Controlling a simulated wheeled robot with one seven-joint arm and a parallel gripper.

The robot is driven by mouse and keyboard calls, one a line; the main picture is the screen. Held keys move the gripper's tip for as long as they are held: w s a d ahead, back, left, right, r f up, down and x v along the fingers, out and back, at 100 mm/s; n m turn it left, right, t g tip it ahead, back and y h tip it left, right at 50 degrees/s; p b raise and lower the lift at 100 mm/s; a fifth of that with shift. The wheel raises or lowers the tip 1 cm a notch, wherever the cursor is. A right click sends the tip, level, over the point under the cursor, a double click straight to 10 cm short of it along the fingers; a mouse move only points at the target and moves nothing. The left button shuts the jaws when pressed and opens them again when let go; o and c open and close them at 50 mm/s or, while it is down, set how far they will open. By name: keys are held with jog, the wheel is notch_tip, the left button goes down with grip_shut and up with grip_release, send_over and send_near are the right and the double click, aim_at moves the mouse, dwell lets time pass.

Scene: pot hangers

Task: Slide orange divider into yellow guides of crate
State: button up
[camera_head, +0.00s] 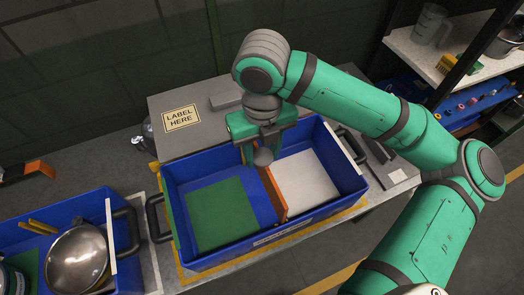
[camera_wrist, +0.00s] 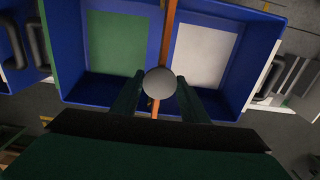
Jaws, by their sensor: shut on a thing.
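The blue crate (camera_head: 178,222) stands on the table, with a green panel on its left floor and a white one on its right. The orange divider (camera_head: 274,193) stands across the crate's middle between these panels; its far part is hidden by my gripper. In the wrist view the divider (camera_wrist: 170,30) runs as a thin strip between the panels. My gripper (camera_head: 262,152) is above the crate's far middle, its fingers on either side of a round grey knob (camera_wrist: 160,83) in line with the divider. A small yellow bit shows beside the knob; I cannot tell whether the divider sits in the guides.
A second blue crate (camera_head: 122,228) with a metal pot lid (camera_head: 77,258) stands at left. A grey board with a "LABEL HERE" sign (camera_head: 181,117) lies behind the main crate. Shelves with containers are at upper right. Black handles stick out at the crate's sides.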

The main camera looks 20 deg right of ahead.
aim_at(262, 177)
jog(key=shift+f, duration=6.25)
jog(key=o, duration=1.4)
jog(key=shift+r, duration=0.1)
notch_tip(262, 177, up, 11)
jog(key=shift+f, duration=0.2)
